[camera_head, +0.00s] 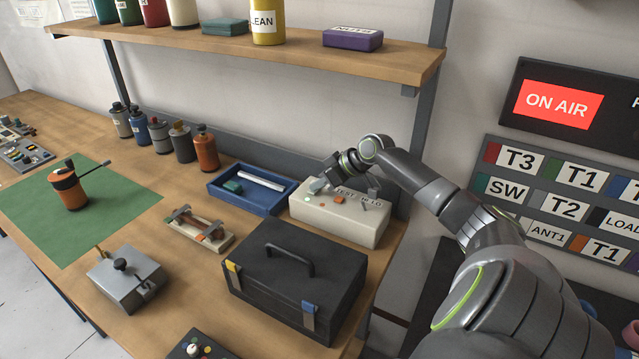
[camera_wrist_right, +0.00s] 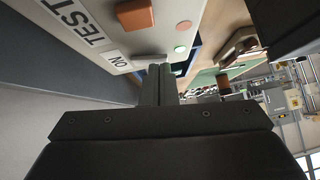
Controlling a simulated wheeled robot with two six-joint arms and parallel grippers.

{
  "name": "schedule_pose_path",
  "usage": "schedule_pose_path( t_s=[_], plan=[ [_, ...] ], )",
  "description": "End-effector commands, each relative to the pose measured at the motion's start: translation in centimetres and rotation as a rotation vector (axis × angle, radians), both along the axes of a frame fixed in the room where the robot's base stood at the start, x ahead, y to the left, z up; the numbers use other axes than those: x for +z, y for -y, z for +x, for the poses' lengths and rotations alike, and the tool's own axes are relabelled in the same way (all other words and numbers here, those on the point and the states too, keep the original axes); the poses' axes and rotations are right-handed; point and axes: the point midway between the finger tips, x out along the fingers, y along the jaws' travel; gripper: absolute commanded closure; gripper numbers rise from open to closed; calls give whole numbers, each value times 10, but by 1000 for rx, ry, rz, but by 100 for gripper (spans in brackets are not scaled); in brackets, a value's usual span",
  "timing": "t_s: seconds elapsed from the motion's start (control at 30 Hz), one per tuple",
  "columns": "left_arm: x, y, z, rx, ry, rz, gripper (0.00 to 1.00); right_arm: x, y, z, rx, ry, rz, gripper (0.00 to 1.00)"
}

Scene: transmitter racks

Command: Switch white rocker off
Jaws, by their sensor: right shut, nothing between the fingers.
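The test box (camera_head: 335,222) is a cream box with a "TEST" label and small controls on its sloped top, at the back right of the bench. In the right wrist view its panel (camera_wrist_right: 110,58) shows an orange rocker (camera_wrist_right: 135,15) and a pale grey-white rocker (camera_wrist_right: 149,61) beside an "ON" label. My right gripper (camera_head: 323,184) is over the left part of the panel. In the wrist view its shut, empty fingertips (camera_wrist_right: 158,69) are at the pale rocker; whether they touch it I cannot tell. The rocker's tilt is unclear. My left gripper is not in view.
A blue tray (camera_head: 232,200) stands left of the box, and a black case (camera_head: 290,287) with a handle stands in front. A wooden shelf (camera_head: 270,48) hangs above. A green mat (camera_head: 110,205) with an orange tool lies to the left.

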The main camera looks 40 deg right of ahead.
Motion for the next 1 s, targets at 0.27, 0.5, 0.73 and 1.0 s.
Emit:
schedule_pose_path(
  t_s=[0.27,0.5,0.73,1.0],
  plan=[
    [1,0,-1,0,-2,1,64,-6,-2,-1,0,13,-55,100],
    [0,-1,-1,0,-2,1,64,-7,1,-1,-1,10,-54,100],
    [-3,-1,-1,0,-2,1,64,-5,11,3,-3,13,-56,100],
    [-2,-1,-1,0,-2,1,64,-4,14,3,-2,13,-56,100]
  ],
)
